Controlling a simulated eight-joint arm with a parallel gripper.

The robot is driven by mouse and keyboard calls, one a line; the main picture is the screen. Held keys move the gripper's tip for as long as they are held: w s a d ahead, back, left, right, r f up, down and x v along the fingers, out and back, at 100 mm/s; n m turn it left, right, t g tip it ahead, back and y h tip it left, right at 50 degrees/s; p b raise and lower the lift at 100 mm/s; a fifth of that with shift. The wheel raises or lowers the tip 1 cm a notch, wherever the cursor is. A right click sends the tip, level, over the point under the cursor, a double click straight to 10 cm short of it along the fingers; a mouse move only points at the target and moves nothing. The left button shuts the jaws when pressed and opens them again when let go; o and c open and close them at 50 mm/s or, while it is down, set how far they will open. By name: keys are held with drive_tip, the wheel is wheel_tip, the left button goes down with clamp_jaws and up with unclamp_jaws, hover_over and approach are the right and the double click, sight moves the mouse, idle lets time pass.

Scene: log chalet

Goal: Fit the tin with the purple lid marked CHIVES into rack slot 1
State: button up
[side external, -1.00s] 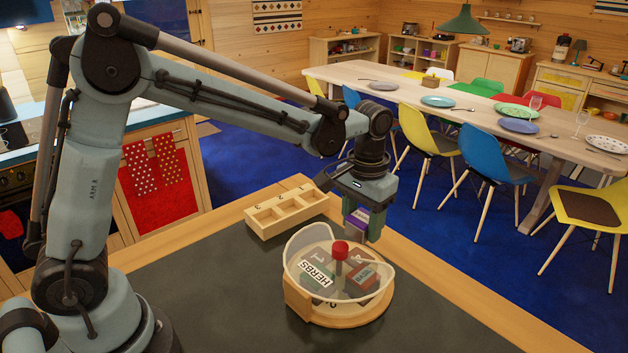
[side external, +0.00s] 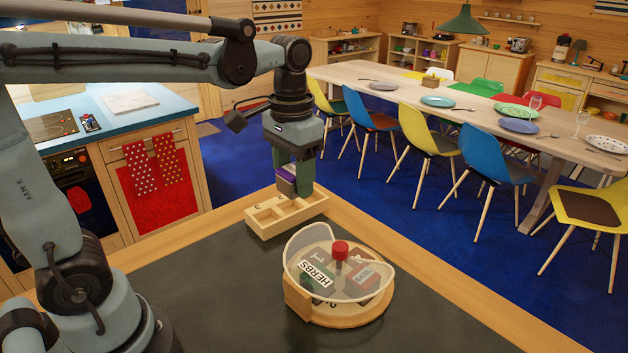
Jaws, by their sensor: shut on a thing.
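My gripper (side external: 294,188) is shut on a tin with a purple lid (side external: 286,180). Only a narrow part of the tin shows between the fingers, and its lid marking is not readable. The light wooden rack (side external: 262,232) has three slots in a row and stands near the counter's far edge. The gripper and tin are at the back of the rack, around its middle and right slots. I cannot tell whether the tin's bottom is above the rim or inside a slot. The left slot looks empty.
A round wooden turntable (side external: 350,318) with a clear guard, a red knob (side external: 340,248) and a HERBS label stands right of and nearer than the rack. Tins sit inside it, one marked BASIL (side external: 366,272). The dark counter top (side external: 215,290) is clear at left.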

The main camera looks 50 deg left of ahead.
drive_tip(key=s+d+f+m, duration=0.4)
drive_tip(key=s+d+m, duration=0.4)
drive_tip(key=s+d, duration=0.35)
drive_tip(key=s+d+f+m, duration=0.2)
drive_tip(key=s+f+m, duration=0.1)
drive_tip(key=s+m, duration=0.25)
drive_tip(key=s+d+f+m, duration=0.2)
drive_tip(key=s+f+m, duration=0.1)
drive_tip(key=s+m, duration=0.3)
drive_tip(key=shift+n, duration=0.75)
drive_tip(key=shift+s+f, duration=0.15)
drive_tip(key=shift+f, duration=1.15)
drive_tip(key=shift+s+f, duration=0.2)
drive_tip(key=shift+f, duration=1.05)
drive_tip(key=shift+s+f, duration=0.15)
drive_tip(key=shift+f, duration=1.15)
drive_tip(key=shift+f, duration=0.15)
drive_tip(key=o, duration=1)
drive_tip(key=shift+a, duration=0.1)
drive_tip(key=shift+o, duration=0.2)
